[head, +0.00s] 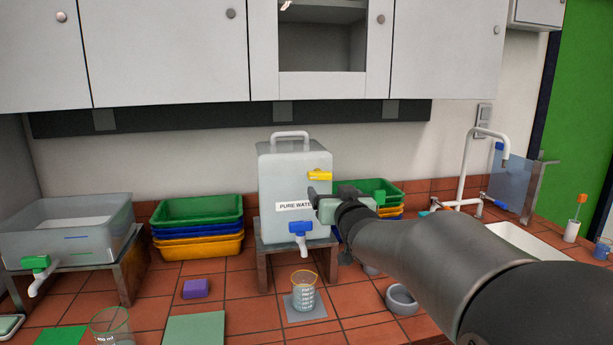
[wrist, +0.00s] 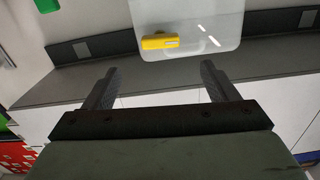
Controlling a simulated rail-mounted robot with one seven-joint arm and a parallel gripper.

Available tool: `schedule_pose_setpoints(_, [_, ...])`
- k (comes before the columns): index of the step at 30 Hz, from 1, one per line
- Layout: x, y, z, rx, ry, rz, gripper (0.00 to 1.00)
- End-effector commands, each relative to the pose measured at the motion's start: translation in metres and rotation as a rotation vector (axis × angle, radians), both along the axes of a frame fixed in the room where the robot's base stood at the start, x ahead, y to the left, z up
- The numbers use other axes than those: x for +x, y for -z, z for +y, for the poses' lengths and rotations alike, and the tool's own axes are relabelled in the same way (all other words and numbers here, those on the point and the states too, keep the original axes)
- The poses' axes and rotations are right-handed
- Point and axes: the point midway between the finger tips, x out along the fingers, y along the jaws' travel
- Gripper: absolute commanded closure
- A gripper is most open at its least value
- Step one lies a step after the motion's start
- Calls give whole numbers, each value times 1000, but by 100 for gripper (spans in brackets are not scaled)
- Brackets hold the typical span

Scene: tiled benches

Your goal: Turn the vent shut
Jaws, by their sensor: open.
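The pure water tank (head: 283,180) is a pale, translucent box with a top handle and a label. A yellow vent lever (head: 320,174) sits high on its right part and points sideways. In the wrist view the yellow vent lever (wrist: 160,42) lies beyond the fingertips, roughly centred between them, on the tank's pale face (wrist: 225,20). My gripper (wrist: 158,70) is open, with nothing between its fingers. In the head view my gripper (head: 316,196) is in front of the tank's right side, just below the vent, and hides part of the tank.
A blue tap (head: 299,228) is low on the tank, above a beaker (head: 304,290). Stacked trays (head: 200,222) stand left, and another stack (head: 382,190) is behind my arm. Cabinets (head: 170,50) hang above. A sink tap (head: 468,165) stands right.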

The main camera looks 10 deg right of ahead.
Motion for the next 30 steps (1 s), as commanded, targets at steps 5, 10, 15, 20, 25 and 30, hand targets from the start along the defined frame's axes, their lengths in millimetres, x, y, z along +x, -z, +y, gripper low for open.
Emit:
schedule_pose_setpoints(5, [41,-2,1,0,-1,3,20])
schedule_pose_setpoints(10, [74,-2,1,-1,-1,2,20])
schedule_pose_setpoints(15, [96,-1,1,0,0,1,20])
schedule_pose_setpoints(20, [104,-1,1,0,0,0,20])
schedule_pose_setpoints(25, [105,0,1,0,0,1,20])
schedule_pose_setpoints(30, [105,0,1,-1,0,1,39])
